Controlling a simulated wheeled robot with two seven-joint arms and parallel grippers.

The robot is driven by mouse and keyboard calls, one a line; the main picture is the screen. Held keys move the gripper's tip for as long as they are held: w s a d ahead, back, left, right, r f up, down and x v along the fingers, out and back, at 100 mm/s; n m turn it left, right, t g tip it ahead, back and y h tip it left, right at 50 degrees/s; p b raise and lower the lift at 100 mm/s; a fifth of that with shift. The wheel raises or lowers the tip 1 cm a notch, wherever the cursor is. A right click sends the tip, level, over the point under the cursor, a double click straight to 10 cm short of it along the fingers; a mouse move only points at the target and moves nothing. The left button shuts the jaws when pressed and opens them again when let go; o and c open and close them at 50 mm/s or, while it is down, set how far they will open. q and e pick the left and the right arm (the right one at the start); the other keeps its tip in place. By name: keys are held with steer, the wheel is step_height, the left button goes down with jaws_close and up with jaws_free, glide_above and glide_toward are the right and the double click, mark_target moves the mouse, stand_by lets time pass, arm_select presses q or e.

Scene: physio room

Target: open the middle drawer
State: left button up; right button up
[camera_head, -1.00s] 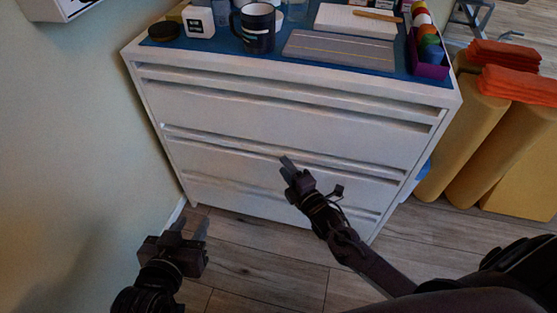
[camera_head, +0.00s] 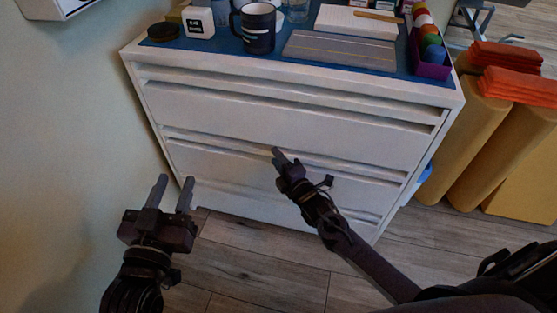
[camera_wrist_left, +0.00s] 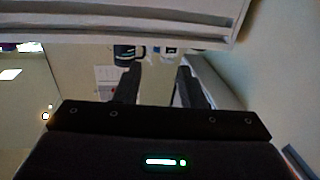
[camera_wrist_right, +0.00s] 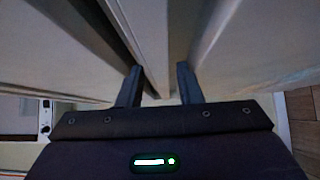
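The white drawer cabinet (camera_head: 290,115) stands ahead with wide drawers, each with a long lip along its top. The middle drawer (camera_head: 225,158) looks shut. My right gripper (camera_head: 276,153) is at the middle drawer's lip, near its centre. In the right wrist view, this gripper (camera_wrist_right: 158,85) is open, with a pale edge of the cabinet front showing between its fingers; I cannot tell whether they touch it. My left gripper (camera_head: 173,185) is open and empty, beside the cabinet's lower left corner. It also shows open in the left wrist view (camera_wrist_left: 157,80).
A dark mug (camera_head: 258,28), a white box (camera_head: 198,22), a grey board (camera_head: 340,48) and a purple tray (camera_head: 432,68) of coloured rolls stand on the cabinet. Yellow bolsters (camera_head: 490,150) and orange towels (camera_head: 515,85) are at right. A wall is close at left; the wooden floor in front is clear.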

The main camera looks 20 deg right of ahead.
jaws_close()
steer(key=shift+s+f, duration=0.1)
